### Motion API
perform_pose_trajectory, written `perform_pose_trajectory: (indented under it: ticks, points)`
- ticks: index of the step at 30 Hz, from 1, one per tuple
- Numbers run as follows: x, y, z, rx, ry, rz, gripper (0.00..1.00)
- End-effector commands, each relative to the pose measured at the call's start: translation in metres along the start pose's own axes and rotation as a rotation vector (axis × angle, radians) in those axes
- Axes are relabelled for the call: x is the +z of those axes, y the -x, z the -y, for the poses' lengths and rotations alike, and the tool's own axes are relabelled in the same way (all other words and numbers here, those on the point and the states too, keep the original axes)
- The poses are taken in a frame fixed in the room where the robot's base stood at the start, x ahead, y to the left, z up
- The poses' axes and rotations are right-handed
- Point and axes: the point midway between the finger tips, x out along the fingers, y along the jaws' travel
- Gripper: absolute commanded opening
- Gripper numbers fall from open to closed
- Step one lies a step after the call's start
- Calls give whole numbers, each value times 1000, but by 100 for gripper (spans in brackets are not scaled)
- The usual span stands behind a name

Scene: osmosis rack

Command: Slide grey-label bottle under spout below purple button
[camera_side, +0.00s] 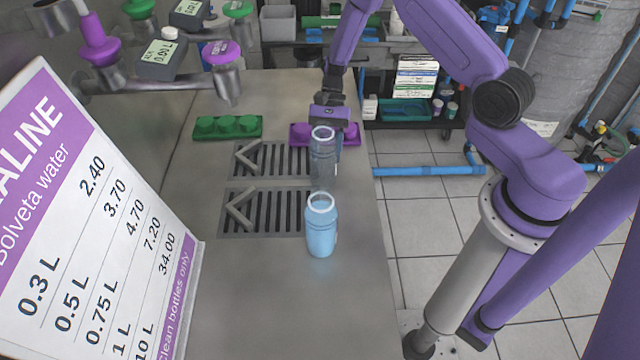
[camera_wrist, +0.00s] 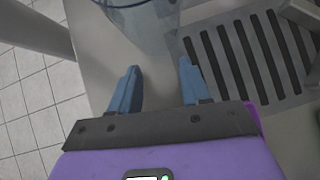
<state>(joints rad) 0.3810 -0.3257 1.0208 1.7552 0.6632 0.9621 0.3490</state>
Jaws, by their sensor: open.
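A clear greyish bottle (camera_side: 322,160) stands upright at the right end of the far drain grate; no label is readable on it. A light-blue bottle (camera_side: 321,232) stands nearer, by the near grate's right end. My gripper (camera_wrist: 157,88) is open; in the wrist view the clear bottle (camera_wrist: 146,28) is just beyond the fingertips, not between them. In the side view my gripper (camera_side: 329,125) is behind the clear bottle, its fingertips partly hidden. A purple button (camera_side: 221,52) tops a spout (camera_side: 227,88) at upper left; another purple button (camera_side: 97,45) is further left.
Two drain grates (camera_side: 262,212) with V-shaped guides lie on the grey counter (camera_side: 270,300). A green cap holder (camera_side: 227,127) and a purple one (camera_side: 299,134) sit behind them. A price sign (camera_side: 90,220) fills the left. The counter's right edge drops to a tiled floor.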

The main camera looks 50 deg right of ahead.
Motion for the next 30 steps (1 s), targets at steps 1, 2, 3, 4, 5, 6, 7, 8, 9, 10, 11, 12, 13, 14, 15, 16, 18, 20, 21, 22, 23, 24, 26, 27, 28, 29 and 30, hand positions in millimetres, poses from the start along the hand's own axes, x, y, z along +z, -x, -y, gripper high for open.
perform_pose_trajectory:
  ticks: [1,2,3,4,5,6,7,8,9,10,11,12,13,14,15,16,18,20,21,22,23,24,26,27,28,29,30]
  points:
    - [0,-3,0,1,0,1,47]
    - [2,-4,0,1,1,2,47]
    - [4,-5,0,0,1,1,47]
    - [5,-6,0,0,1,1,47]
    - [7,-8,0,0,1,1,47]
    - [8,-9,0,1,2,0,47]
    - [10,-10,0,0,2,0,47]
    - [11,-11,0,0,2,0,47]
    - [13,-13,0,1,1,1,47]
    - [15,-14,0,1,1,1,47]
    - [16,-15,0,2,1,1,47]
    - [18,-17,0,2,1,1,47]
    - [19,-18,0,1,1,1,47]
    - [20,-19,0,1,0,1,47]
    - [22,-21,0,1,0,1,47]
    - [24,-22,0,1,1,1,47]
    - [27,-25,0,2,2,1,47]
    - [30,-27,0,1,1,1,47]
    - [32,-28,0,1,1,1,47]
    - [33,-29,0,1,1,0,47]
    - [34,-31,0,1,2,0,47]
    - [36,-32,0,1,2,0,47]
    - [39,-34,0,0,2,0,47]
    - [41,-36,0,0,2,1,47]
    - [42,-37,0,0,2,1,47]
    - [44,-38,0,0,1,0,47]
    - [46,-40,0,-1,1,0,47]
